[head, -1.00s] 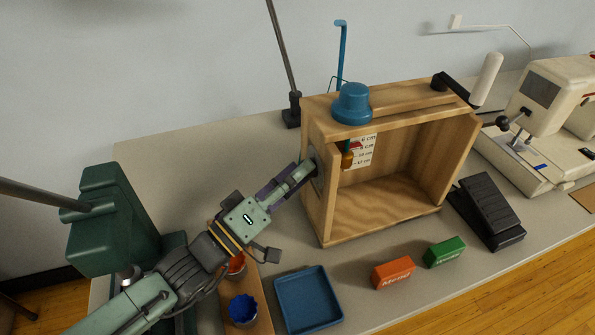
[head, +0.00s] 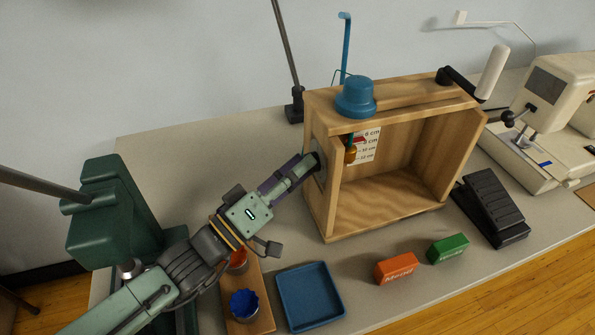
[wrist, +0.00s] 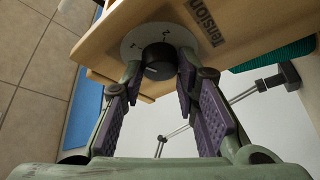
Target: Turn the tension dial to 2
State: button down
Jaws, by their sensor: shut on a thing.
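The tension dial is a black round knob (wrist: 158,60) on a pale disc (wrist: 131,44) fixed to the left outer wall of the wooden box (head: 325,218). In the wrist view a "2" and another mark show on the disc, with "Tension" lettering beside it. I cannot make out where the knob points. My gripper (wrist: 158,73) is shut on the knob, with one purple-padded finger on each side. In the head view my gripper (head: 312,166) reaches the box's left wall and hides most of the knob.
A blue knob (head: 356,98) tops the box, and a crank handle (head: 491,72) stands at its right. In front are a blue tray (head: 338,316), an orange block (head: 397,269) and a green block (head: 447,249). A black pedal (head: 489,205) and a sewing machine (head: 553,105) are right.

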jog(key=shift+w+f+m+g+h+b, duration=0.1)
jog(key=shift+m+g+h+b, duration=0.2)
jog(key=shift+m+h+b, duration=1)
jog(key=shift+m+y+b, duration=0.3)
jog(key=shift+y+b, duration=0.1)
jog(key=c, duration=1.2)
grip_release()
jog(key=shift+c, duration=0.2)
